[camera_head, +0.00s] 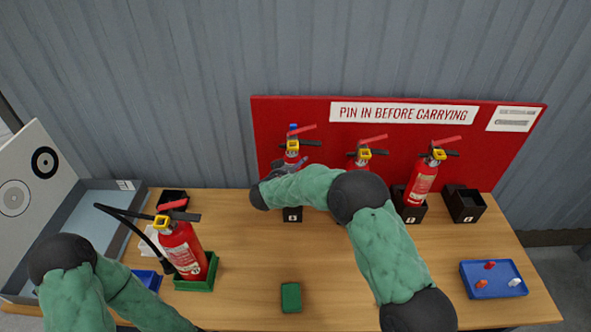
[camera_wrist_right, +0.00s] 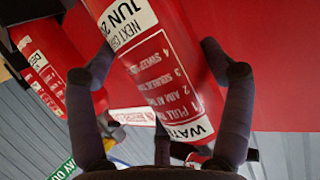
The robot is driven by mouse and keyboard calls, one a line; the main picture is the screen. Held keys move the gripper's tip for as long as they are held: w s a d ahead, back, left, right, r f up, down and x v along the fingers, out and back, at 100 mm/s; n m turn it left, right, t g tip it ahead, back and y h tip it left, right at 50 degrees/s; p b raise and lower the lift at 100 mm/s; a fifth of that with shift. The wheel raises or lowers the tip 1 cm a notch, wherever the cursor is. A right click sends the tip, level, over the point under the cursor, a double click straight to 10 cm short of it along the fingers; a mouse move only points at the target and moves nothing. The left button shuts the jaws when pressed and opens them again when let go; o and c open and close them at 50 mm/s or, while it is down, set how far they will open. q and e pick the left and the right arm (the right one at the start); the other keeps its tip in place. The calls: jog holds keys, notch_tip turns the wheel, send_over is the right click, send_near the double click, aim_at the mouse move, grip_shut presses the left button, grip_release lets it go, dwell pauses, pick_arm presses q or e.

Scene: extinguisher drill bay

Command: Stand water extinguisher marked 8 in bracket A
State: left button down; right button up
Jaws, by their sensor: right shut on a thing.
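A red extinguisher (camera_head: 292,157) with a yellow collar and a blue piece on top stands upright at the left end of the red backboard. My right gripper (camera_head: 284,170) is at its body; in the right wrist view the dark fingers (camera_wrist_right: 158,62) are shut around an extinguisher (camera_wrist_right: 165,75) whose label begins "WATE". No marking 8 is readable. A black bracket box (camera_head: 292,215) is below it, mostly hidden by my right arm; its letter is too small to read. Other black bracket boxes are at the far left (camera_head: 173,196) and far right (camera_head: 466,204). My left gripper is out of view.
Extinguishers stand behind my arm (camera_head: 365,158) and in a black box on the right (camera_head: 421,183). Another with a hose (camera_head: 183,248) stands in a green tray (camera_head: 212,272). A green block (camera_head: 291,297) and a blue tray (camera_head: 494,290) with small pieces lie in front.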

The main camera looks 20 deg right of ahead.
jog(key=shift+w+f+b, duration=0.15)
jog(key=shift+f+b, duration=0.5)
jog(key=shift+f, duration=1.75)
dwell(1.8)
jog(key=o, duration=1.6)
jog(key=shift+f, duration=0.2)
jog(key=shift+s+f, duration=0.25)
jog(key=v, duration=1.2)
jog(key=shift+r, duration=0.35)
jog(key=shift+w, duration=0.2)
